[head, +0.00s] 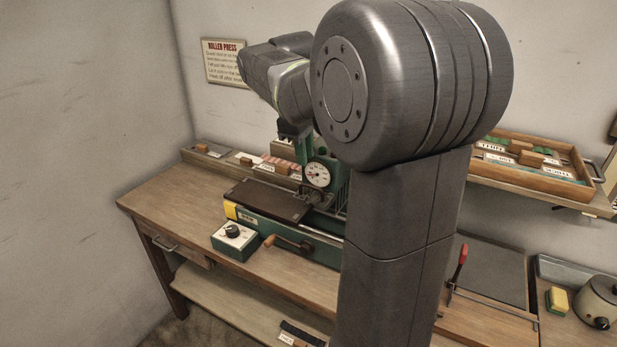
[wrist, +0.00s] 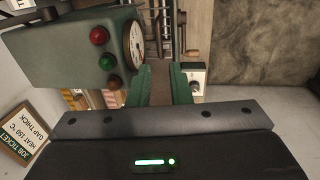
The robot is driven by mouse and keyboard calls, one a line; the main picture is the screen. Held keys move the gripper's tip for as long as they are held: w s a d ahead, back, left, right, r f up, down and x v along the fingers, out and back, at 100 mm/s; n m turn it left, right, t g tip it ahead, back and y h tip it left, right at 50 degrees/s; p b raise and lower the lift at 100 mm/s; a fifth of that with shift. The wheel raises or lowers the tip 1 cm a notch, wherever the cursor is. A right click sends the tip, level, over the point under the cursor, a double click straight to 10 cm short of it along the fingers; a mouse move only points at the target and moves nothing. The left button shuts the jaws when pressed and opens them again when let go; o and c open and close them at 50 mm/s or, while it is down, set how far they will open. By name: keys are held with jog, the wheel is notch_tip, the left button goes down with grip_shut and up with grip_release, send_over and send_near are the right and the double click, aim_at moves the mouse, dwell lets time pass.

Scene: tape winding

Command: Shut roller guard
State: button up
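The green roller press (head: 290,236) stands on the wooden bench, with a round dial (head: 318,174) on its upright. A green barred part, apparently the roller guard (head: 337,190), shows just right of the dial, partly hidden behind my arm. I cannot tell for sure how far it is swung. In the wrist view bars (wrist: 165,22) show beyond my fingers, beside the green press head (wrist: 80,55) with its red and green lamps. My gripper (head: 291,150) is above and left of the dial; its green fingers (wrist: 162,72) are apart with nothing between them.
A white knob box (head: 234,240) and a crank handle (head: 288,244) are at the press front. A tray of labelled pieces (head: 537,190) sits on the right shelf. A red-handled lever (head: 458,265) and a pot (head: 598,300) are at right. The left bench end is clear.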

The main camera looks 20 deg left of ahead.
aim_at(308, 187)
jog(key=f, duration=0.2)
jog(key=w+f, duration=0.1)
jog(key=f, duration=0.5)
jog(key=shift+w+d, duration=0.1)
jog(key=shift+w, duration=0.05)
jog(key=shift+c, duration=0.2)
grip_shut()
